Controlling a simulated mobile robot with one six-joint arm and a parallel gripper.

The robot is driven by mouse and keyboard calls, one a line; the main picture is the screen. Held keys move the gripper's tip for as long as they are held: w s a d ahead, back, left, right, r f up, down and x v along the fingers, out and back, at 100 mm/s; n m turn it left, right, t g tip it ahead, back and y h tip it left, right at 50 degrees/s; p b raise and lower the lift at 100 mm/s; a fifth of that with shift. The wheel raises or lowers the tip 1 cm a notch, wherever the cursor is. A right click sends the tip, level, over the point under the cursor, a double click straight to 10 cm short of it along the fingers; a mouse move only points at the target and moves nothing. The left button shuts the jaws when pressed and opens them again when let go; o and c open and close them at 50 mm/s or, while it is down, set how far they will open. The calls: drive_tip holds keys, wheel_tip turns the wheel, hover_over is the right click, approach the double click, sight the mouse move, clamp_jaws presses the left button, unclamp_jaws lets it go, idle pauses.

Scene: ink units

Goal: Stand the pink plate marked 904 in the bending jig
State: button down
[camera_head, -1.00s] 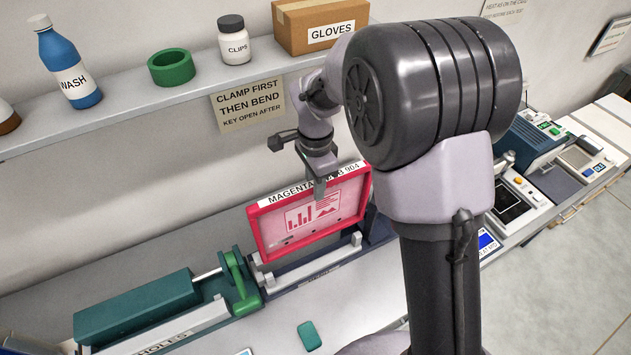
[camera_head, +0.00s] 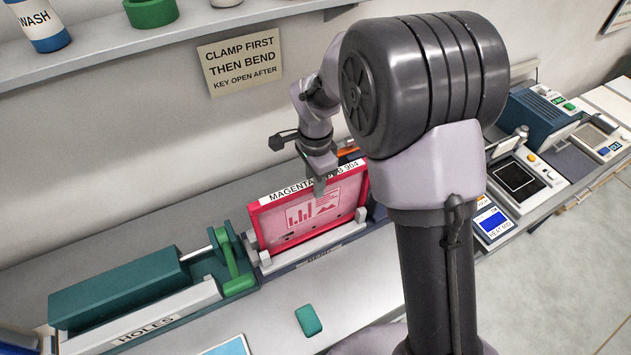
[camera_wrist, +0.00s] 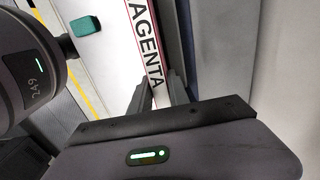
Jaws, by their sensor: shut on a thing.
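The pink plate (camera_head: 290,228) has a red frame and a white top label reading MAGENTA and 904, partly covered by my gripper. It stands upright, slightly slanting across the picture, at the bending jig (camera_head: 322,257). Its lower edge is down between the jig's pale end posts; whether it rests on the bottom is hidden. My gripper (camera_head: 322,186) is shut on the plate's top edge near the middle. In the wrist view my gripper (camera_wrist: 161,92) grips the labelled edge of the plate (camera_wrist: 143,42).
A green punch unit (camera_head: 130,285) marked HOLES adjoins the jig on the left. A small green block (camera_head: 309,320) lies in front on the bench. A wall sign (camera_head: 240,62) and shelf (camera_head: 190,30) are behind. Devices (camera_head: 515,180) stand to the right.

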drive_tip(key=shift+f+b, duration=0.3)
drive_tip(key=shift+b, duration=0.1)
drive_tip(key=shift+s, duration=0.1)
drive_tip(key=c, duration=1.2)
unclamp_jaws()
drive_tip(key=shift+o, duration=0.2)
drive_tip(key=shift+r, duration=0.1)
wheel_tip(320, 180, up, 17)
drive_tip(key=p, duration=0.2)
drive_tip(key=shift+r+p, duration=0.15)
drive_tip(key=shift+p, duration=0.15)
wheel_tip(320, 180, up, 5)
drive_tip(key=p, duration=0.4)
